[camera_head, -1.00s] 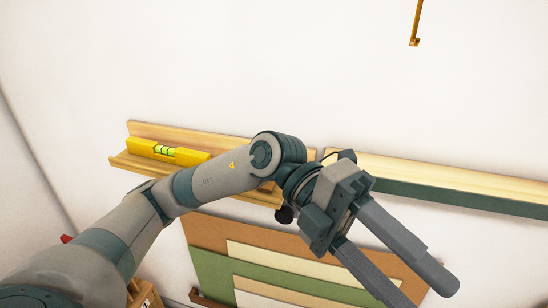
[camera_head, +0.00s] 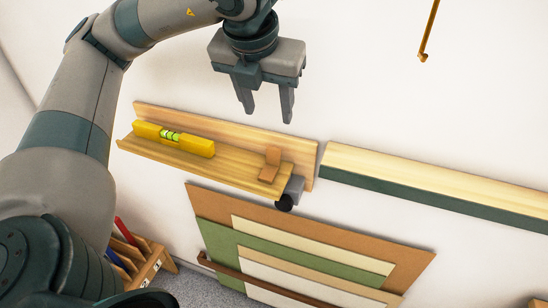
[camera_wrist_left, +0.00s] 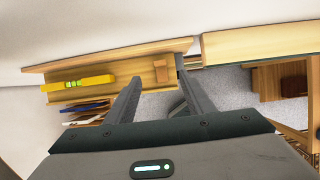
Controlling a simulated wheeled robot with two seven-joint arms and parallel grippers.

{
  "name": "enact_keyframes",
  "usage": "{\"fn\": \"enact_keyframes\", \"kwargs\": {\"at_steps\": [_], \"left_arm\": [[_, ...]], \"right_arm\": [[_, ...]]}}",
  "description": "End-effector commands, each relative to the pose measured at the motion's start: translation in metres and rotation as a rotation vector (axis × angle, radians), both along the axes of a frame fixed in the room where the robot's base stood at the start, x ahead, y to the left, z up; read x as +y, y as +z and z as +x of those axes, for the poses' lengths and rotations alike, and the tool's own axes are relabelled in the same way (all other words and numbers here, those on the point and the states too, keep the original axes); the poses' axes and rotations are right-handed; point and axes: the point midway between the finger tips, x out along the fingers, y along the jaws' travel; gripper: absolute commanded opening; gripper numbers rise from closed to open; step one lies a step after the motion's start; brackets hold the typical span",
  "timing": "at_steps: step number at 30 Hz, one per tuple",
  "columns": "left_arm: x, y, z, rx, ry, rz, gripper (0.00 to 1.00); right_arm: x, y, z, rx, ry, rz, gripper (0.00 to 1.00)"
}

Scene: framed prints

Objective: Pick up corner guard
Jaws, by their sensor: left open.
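A small brown angled piece, which looks like the corner guard (camera_head: 270,164), sits near the right end of the wooden ledge (camera_head: 228,172). In the left wrist view the corner guard (camera_wrist_left: 161,72) appears just beyond and between the fingertips. My left gripper (camera_head: 268,116) is open and empty. It points down in front of the wall, above the corner guard in the head view and apart from it. Its two fingers also show in the left wrist view (camera_wrist_left: 158,84). My right gripper is not in view.
A yellow spirit level (camera_head: 174,138) lies on the ledge's left part. A grey bracket with a black knob (camera_head: 285,202) is at its right end. A second, green-fronted ledge (camera_head: 440,190) is to the right. Flat boards (camera_head: 300,245) lean below. A brass hook (camera_head: 424,52) hangs upper right.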

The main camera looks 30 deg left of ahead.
Motion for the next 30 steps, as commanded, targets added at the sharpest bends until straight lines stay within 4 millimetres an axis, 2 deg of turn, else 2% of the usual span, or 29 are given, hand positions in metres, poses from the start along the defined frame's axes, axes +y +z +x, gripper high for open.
{"fn": "enact_keyframes", "kwargs": {"at_steps": [14,30], "left_arm": [[0.0,-0.006,0.002,0.005,-0.003,-0.002,0.48],[0.006,-0.05,0.018,0.007,-0.003,-0.002,0.48]], "right_arm": [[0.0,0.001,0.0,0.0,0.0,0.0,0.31],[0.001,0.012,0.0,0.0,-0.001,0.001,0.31]]}}
